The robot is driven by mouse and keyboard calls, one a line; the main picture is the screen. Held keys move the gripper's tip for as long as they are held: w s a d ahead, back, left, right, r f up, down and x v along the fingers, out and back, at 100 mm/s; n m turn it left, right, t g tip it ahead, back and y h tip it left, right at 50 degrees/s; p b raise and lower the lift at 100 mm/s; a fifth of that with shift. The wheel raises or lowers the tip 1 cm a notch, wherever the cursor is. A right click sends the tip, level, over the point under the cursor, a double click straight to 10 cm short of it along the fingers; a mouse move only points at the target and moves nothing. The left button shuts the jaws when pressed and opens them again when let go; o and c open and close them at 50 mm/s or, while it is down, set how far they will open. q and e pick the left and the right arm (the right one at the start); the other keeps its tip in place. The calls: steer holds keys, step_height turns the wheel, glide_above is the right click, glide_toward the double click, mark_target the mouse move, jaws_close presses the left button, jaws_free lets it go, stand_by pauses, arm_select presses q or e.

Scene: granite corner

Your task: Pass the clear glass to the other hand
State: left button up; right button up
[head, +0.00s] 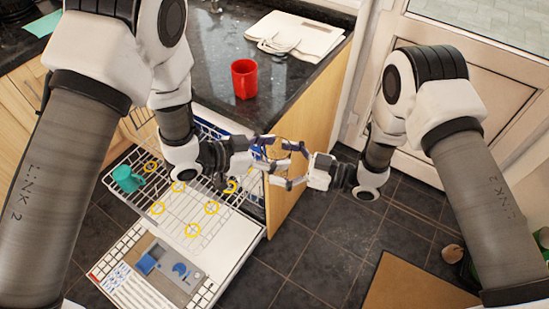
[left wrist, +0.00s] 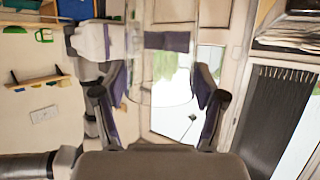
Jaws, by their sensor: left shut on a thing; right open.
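The clear glass (left wrist: 160,85) shows in the left wrist view as a see-through shape between the two purple-padded fingers of my left gripper (left wrist: 160,88), which is shut on it. In the head view my left gripper (head: 258,154) and my right gripper (head: 284,165) meet near the counter's front corner. Their fingers overlap there, and the glass is hard to make out among them. My right gripper is open, with its fingers at the glass. I cannot tell whether they touch it.
An open dishwasher's rack (head: 190,222) is below, with a teal mug (head: 127,180) and several yellow rings. A red mug (head: 244,80) and a pale cloth bag (head: 294,36) are on the dark counter (head: 205,62). A brown mat (head: 410,285) lies there.

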steer(key=shift+x, duration=1)
steer(key=c, duration=1.4)
arm_select(q)
steer(key=o, duration=1.4)
